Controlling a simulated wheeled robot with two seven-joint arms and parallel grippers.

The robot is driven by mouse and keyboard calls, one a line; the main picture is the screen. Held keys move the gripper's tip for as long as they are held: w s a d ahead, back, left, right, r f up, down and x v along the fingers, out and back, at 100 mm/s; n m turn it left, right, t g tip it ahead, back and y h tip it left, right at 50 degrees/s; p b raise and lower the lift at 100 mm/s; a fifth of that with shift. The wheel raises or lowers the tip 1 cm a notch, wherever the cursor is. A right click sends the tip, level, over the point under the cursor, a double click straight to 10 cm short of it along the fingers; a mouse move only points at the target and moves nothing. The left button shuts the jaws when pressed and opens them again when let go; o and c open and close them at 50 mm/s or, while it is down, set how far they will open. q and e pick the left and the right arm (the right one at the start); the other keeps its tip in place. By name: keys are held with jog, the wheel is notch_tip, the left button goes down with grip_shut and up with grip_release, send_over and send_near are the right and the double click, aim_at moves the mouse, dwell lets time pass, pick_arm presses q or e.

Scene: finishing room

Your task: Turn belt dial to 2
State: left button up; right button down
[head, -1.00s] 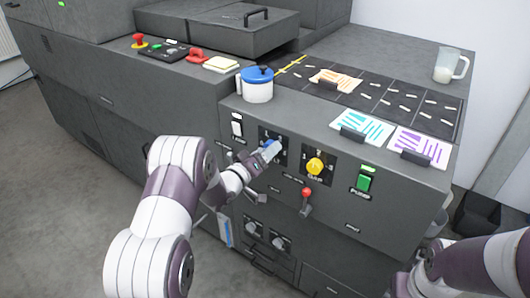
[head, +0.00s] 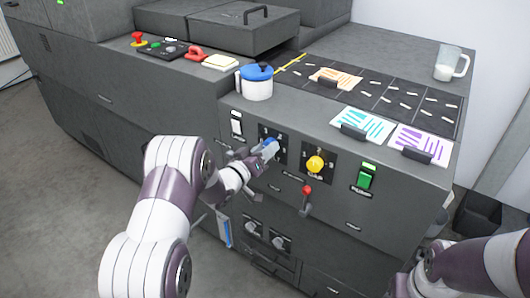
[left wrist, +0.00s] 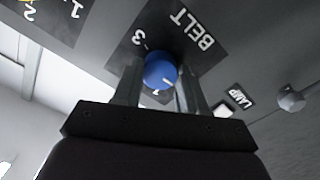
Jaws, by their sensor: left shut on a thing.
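The belt dial (left wrist: 161,71) is a round blue knob with a short white mark, on a dark plate lettered BELT in the left wrist view. My left gripper (left wrist: 158,84) is shut on the knob, one finger on each side. In the head view my left gripper (head: 267,151) is at the front panel and covers much of the dial and its plate. My right gripper is out of view; only part of that arm shows at the lower right.
Right of the belt dial are a yellow dial (head: 315,165), a red-knobbed lever (head: 306,193) and a green switch (head: 366,178). A white switch (head: 236,124) is to its left. A blue-lidded pot (head: 257,86) and printed cards (head: 362,125) stand on top.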

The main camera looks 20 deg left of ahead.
pick_arm(q)
jog(key=m+b, duration=2.2)
jog(key=m, duration=0.3)
jog(key=shift+y+b, duration=0.3)
jog(key=shift+b, duration=0.05)
jog(key=o, duration=1.1)
jog(key=shift+c, duration=0.2)
